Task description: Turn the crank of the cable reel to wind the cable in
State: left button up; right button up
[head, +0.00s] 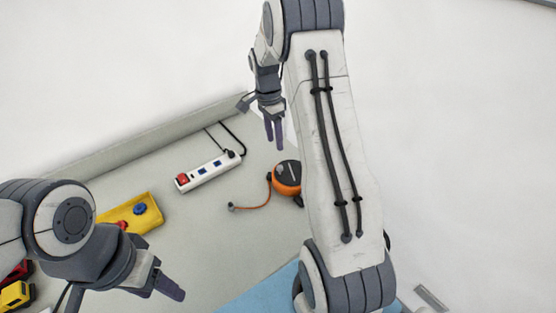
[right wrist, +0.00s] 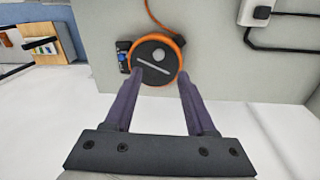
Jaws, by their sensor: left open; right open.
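The cable reel (head: 287,172) is round, orange and black, and stands on the grey table, partly hidden by my right arm in the head view. Its black face with a grey bar and round grey knob faces me in the right wrist view (right wrist: 153,72). My left gripper (head: 178,293) is open and empty at the lower left.
A white power strip (head: 210,172) with a red switch lies left of the reel, its black cord running to the back. A yellow box (head: 148,219) with blue and red knobs lies further left. Blue surface (head: 258,294) shows at the front. A small dark and blue item (right wrist: 124,56) sits beside the reel.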

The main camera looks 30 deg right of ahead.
aim_at(280, 166)
jog(key=f+n+g+p, duration=0.1)
jog(key=f+n, duration=0.2)
jog(key=n, duration=0.4)
jog(key=f+n+h+p, duration=0.1)
jog(key=f+n, duration=0.2)
jog(key=n, duration=0.5)
jog(key=s+f+n+g+p, duration=0.1)
jog(key=f+n+p, duration=0.1)
jog(key=n, duration=0.6)
jog(key=shift+d+f+g, duration=0.2)
jog(key=shift+f+g, duration=0.1)
jog(key=shift+f, duration=0.35)
jog(key=shift+s+f+h, duration=0.1)
jog(key=shift+f+h, duration=0.2)
jog(key=shift+f, duration=0.05)
grip_shut()
